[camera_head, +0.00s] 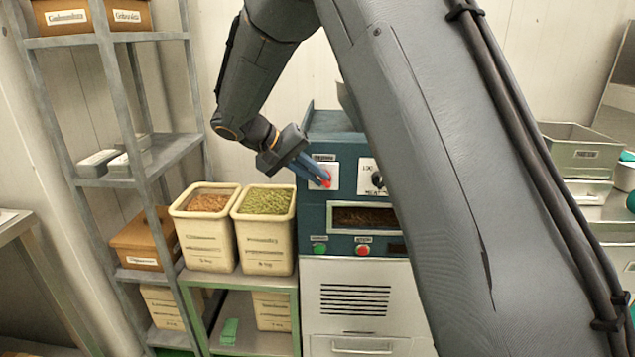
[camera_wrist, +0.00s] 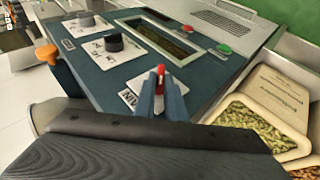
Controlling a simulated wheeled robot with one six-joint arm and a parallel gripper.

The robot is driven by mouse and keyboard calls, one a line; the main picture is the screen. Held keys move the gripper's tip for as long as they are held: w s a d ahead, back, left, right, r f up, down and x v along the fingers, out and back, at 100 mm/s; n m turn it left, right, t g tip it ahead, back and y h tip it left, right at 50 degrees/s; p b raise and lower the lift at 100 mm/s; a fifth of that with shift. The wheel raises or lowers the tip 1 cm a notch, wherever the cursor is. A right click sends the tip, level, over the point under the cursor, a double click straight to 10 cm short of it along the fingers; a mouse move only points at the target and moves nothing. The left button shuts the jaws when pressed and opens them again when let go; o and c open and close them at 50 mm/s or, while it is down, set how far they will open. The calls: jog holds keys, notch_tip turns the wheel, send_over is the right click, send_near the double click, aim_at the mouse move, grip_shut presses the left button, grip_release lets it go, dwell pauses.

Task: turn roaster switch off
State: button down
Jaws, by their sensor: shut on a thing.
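The roaster (camera_head: 330,220) is a dark teal and white machine in the middle of the head view. Its red switch (camera_wrist: 160,73) sits on a white plate lettered MAIN on the front panel. My gripper (camera_head: 318,178) reaches it from the upper left. In the wrist view my gripper (camera_wrist: 160,84) has its two blue fingers shut on the red switch, one on each side. The fingers hide part of the switch, and its on or off marks cannot be read.
A black knob (camera_head: 377,180) is right of the switch, with a window (camera_head: 364,218), a green button (camera_head: 320,248) and a red button (camera_head: 362,250) below. Two bins, one of brown nuts (camera_head: 205,235) and one of green nuts (camera_head: 264,235), stand close on the left. A metal rack (camera_head: 110,100) is farther left.

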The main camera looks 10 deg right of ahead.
jog(key=h+b, duration=0.1)
jog(key=f+n+h, duration=0.1)
jog(key=h, duration=0.1)
jog(key=h+b, duration=0.1)
jog(key=h, duration=0.1)
jog(key=shift+w+a+f+g+b, duration=0.15)
jog(key=shift+a+f+g+b, duration=0.05)
jog(key=shift+a+g+b, duration=0.15)
jog(key=shift+f+n+h+b, duration=0.15)
jog(key=shift+n+h+b, duration=0.25)
jog(key=shift+h, duration=0.45)
jog(key=shift+f+n+h+b, duration=0.15)
jog(key=shift+n+h+b, duration=0.25)
jog(key=shift+h, duration=0.45)
jog(key=c, duration=1.8)
grip_release()
jog(key=shift+a, duration=0.1)
jog(key=a, duration=0.2)
jog(key=a+b, duration=0.1)
jog(key=a, duration=0.4)
jog(key=shift+s+a, duration=0.35)
